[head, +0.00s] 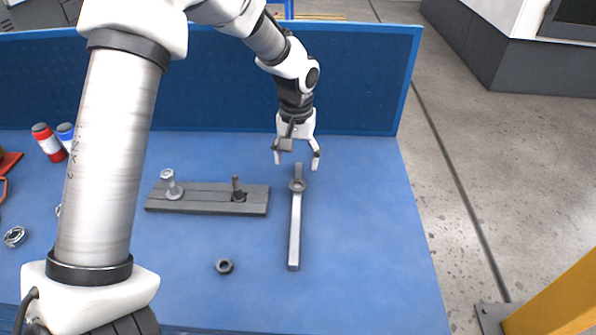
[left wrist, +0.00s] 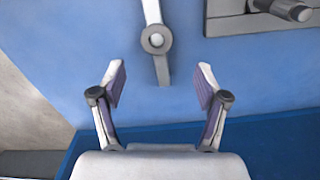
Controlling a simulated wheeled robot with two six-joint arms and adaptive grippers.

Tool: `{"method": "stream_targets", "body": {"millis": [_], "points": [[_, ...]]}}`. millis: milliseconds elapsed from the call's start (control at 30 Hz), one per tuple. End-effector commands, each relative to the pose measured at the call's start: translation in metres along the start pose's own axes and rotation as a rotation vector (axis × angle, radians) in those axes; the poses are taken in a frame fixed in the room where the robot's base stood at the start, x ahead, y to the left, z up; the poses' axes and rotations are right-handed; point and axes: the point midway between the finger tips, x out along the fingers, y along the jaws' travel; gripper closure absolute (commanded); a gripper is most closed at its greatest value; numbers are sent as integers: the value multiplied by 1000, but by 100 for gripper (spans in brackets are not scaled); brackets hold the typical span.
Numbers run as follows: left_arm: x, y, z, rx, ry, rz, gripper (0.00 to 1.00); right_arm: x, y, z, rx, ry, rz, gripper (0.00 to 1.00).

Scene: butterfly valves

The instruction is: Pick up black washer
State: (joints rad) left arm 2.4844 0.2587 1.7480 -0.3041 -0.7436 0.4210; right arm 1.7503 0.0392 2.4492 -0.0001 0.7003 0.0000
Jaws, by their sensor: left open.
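A small dark ring, which looks like the black washer (head: 224,266), lies flat on the blue bench in the head view. My left gripper (head: 297,161) is open and empty, well above and to the right of it in the picture, near the back panel. The gripper also shows in the left wrist view (left wrist: 161,77), its fingers spread on either side of the end of a grey metal bar (left wrist: 163,70). This bar carries a round collar (left wrist: 156,40). The dark ring is not seen in the left wrist view. My right gripper is not in view.
A dark grey plate (head: 205,205) holds a light bolt (head: 171,183) and a dark stud (head: 237,187). A red bottle (head: 52,146) and a metal ring (head: 14,237) lie at left, partly near my arm. The blue back panel (head: 370,80) bounds the bench; its right front is clear.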

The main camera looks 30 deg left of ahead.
Motion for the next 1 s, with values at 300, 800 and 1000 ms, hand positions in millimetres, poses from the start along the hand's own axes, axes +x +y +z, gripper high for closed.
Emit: {"method": "stream_targets", "body": {"millis": [300, 800, 1000], "points": [[48, 1, -4, 0, -4, -2, 26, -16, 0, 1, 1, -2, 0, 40], [67, 1, -5, 0, 0, 0, 26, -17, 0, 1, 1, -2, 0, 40], [69, 1, -5, 0, 0, 0, 26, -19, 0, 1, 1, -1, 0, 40]]}}
